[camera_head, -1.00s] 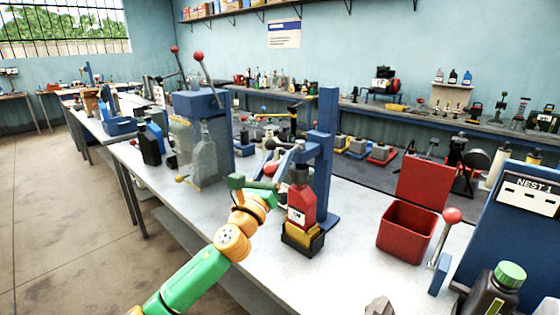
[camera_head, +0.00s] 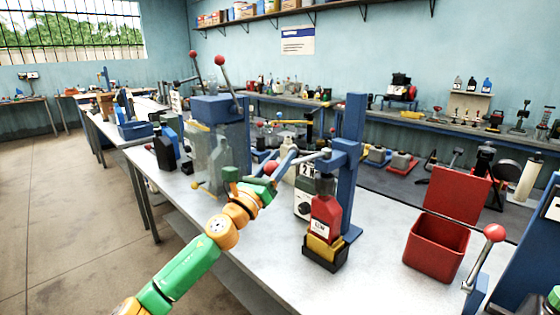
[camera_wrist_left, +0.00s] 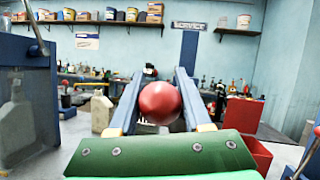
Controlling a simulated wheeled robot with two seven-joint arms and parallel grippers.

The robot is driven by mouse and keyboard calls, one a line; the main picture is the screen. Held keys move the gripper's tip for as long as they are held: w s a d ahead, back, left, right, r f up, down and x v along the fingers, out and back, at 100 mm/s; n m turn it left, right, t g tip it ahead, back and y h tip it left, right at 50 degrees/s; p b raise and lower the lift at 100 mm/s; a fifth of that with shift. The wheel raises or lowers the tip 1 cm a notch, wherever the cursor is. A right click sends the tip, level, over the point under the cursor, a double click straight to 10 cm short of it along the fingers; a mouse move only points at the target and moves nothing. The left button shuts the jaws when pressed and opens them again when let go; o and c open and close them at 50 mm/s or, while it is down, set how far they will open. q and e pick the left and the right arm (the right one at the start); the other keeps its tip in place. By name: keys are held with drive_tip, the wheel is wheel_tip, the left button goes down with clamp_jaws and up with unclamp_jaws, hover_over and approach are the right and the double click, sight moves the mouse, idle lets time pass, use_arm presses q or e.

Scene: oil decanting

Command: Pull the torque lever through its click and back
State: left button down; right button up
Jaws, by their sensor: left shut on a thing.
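The torque lever is a grey rod (camera_head: 308,157) that runs left from the blue post (camera_head: 353,165) of a bench stand. Its red ball knob (camera_head: 271,167) is at my left gripper (camera_head: 284,157), which is shut on it. In the left wrist view the red ball (camera_wrist_left: 160,102) sits between the two long blue-grey fingers (camera_wrist_left: 158,90), above the green palm. Below the lever's head, a red bottle (camera_head: 325,218) stands upright in a black and yellow holder (camera_head: 325,252). My right gripper is not seen.
An open red bin (camera_head: 435,250) stands right of the bottle. A second lever with a red ball (camera_head: 495,233) is at the right. A blue machine with clear panels (camera_head: 215,140) stands left of the gripper. Bare benchtop (camera_head: 375,275) lies between bottle and bin.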

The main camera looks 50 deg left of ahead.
sight(267, 175)
use_arm(q)
drive_tip(key=shift+a, duration=0.1)
idle(0.3)
drive_tip(key=c, duration=0.5)
unclamp_jaws()
drive_tip(key=shift+o, duration=0.7)
drive_tip(key=shift+w, duration=0.15)
drive_tip(key=b+v, duration=0.1)
drive_tip(key=v, duration=0.6)
